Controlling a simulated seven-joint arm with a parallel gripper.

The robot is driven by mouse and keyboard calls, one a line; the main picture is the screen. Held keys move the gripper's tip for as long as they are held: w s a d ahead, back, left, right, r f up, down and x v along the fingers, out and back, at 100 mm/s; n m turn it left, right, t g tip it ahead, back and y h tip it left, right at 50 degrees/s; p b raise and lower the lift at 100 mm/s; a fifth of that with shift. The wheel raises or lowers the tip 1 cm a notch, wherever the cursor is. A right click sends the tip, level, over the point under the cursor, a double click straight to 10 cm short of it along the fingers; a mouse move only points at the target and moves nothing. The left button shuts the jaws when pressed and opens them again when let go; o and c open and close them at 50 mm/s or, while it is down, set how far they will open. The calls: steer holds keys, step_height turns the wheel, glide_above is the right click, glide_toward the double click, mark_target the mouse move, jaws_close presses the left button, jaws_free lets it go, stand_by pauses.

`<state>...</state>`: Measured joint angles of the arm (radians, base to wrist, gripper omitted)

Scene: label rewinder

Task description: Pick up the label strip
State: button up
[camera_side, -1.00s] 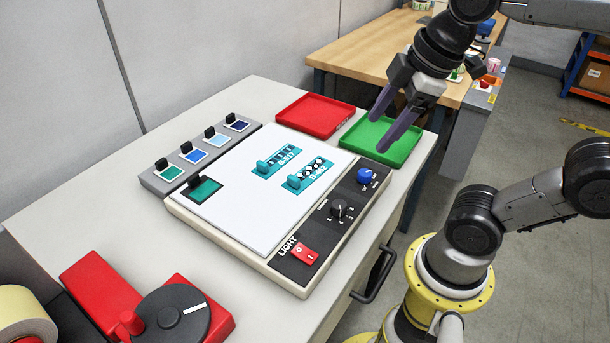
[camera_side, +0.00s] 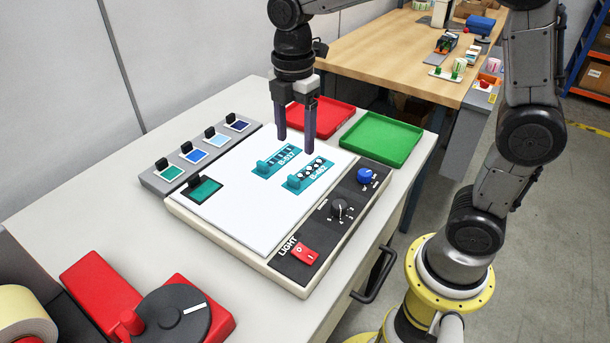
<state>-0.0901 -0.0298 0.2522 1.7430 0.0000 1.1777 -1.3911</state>
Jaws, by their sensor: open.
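Two teal label strips with raised tabs lie on the white light panel (camera_side: 245,220). The far strip (camera_side: 286,160) carries "B-517" and a row of dark bars. The near strip (camera_side: 312,176) carries "B-462" and dark and white dots. My gripper (camera_side: 295,140) points down with its two purple fingers apart and nothing between them. It appears above the far part of the panel, by the far strip; its exact height over the strip is hard to tell.
A red tray (camera_side: 330,116) and a green tray (camera_side: 381,139) stand empty behind the panel. A grey holder (camera_side: 160,180) with colour swatches is at the left, a dark-framed teal swatch (camera_side: 205,190) on the panel. Knobs and a red switch (camera_side: 305,253) line the right edge. A red rewinder (camera_side: 100,290) is at front left.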

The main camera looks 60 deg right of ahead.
mark_target(295, 177)
steer(key=f, duration=0.8)
steer(key=shift+a+f, duration=0.25)
steer(key=shift+f, duration=0.15)
jaws_close()
